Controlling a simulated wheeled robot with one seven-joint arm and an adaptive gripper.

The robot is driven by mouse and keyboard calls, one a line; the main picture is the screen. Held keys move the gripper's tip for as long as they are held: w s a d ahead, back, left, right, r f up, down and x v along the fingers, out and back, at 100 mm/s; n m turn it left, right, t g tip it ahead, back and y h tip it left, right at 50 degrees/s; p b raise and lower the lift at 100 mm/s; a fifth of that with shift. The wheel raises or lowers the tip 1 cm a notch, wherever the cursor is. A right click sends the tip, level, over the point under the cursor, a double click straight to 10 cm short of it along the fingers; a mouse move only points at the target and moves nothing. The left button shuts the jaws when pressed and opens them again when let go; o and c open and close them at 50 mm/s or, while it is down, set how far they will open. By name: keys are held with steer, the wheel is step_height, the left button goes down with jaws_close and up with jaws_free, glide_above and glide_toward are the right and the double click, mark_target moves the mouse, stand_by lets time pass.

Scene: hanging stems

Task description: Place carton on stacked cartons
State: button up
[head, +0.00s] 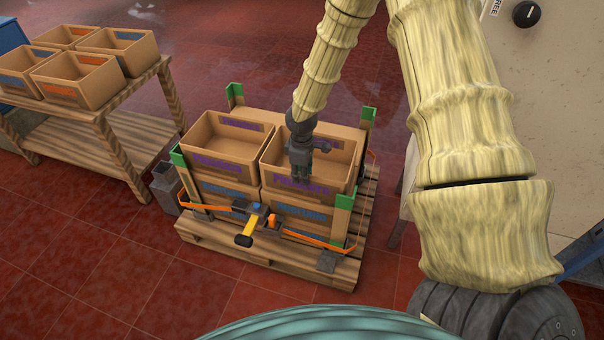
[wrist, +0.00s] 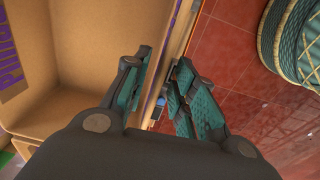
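Two open tan cartons with purple labels form the top layer of a stack on a wooden pallet (head: 290,265): a left carton (head: 212,165) and a right carton (head: 345,185). Lower cartons (head: 228,190) with blue labels sit beneath them. My gripper (head: 300,178) points down at the right carton's front wall. In the wrist view my gripper (wrist: 163,85) has its fingers apart, one inside the carton and one outside, with the wall (wrist: 183,28) between them. A gap shows beside the inner finger. The right carton rests level on the stack, its inside (wrist: 90,45) empty where visible.
Green corner posts (head: 343,201) and an orange strap (head: 318,243) surround the stack. A strap tensioner with yellow handle (head: 249,226) hangs in front. Several more cartons (head: 80,78) stand on a wooden table (head: 101,113) at left. A pale cabinet (head: 562,130) stands at right.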

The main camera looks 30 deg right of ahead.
step_height(320, 180, up, 12)
steer(key=p, duration=0.2)
steer(key=s+a+f+m+y, duration=0.1)
steer(key=s+a+f+m, duration=0.1)
steer(key=s+a+f, duration=0.55)
steer(key=s+a+f+m+y, duration=0.1)
steer(key=s+a+f+m, duration=0.1)
steer(key=s+a+f, duration=0.55)
steer(key=s+f+m+h, duration=0.1)
steer(key=s+f+m, duration=0.1)
steer(key=s+f, duration=0.3)
steer(key=s+f+m, duration=0.2)
steer(key=s+f, duration=0.2)
steer(key=s, duration=1)
steer(key=shift+s+d+f+h, duration=0.2)
steer(key=shift+s+f+h, duration=0.1)
steer(key=shift+f+h, duration=0.1)
